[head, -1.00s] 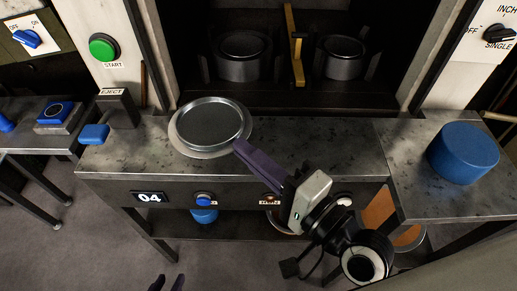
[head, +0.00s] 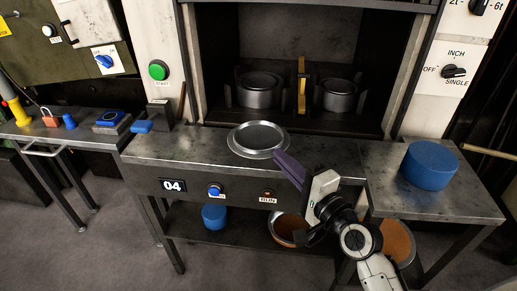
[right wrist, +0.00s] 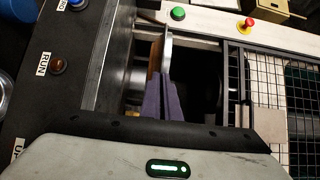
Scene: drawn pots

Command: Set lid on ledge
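The lid (head: 258,138) is a round, shiny grey metal disc with a raised rim. In the head view it shows over the front part of the grey metal ledge (head: 190,148); I cannot tell whether it touches the ledge. My right gripper (head: 279,156) reaches it from the front right, its purple fingers closed at the lid's near edge. In the right wrist view the fingers (right wrist: 164,90) are close together on a thin plate seen edge-on, which appears to be the lid. My left gripper is not in view.
Two dark metal pots (head: 260,91) (head: 337,95) stand in the recess behind the ledge, with a yellow upright (head: 301,82) between them. A blue cylinder (head: 430,166) stands on the right side table. A blue eject lever (head: 142,127) is at the ledge's left end.

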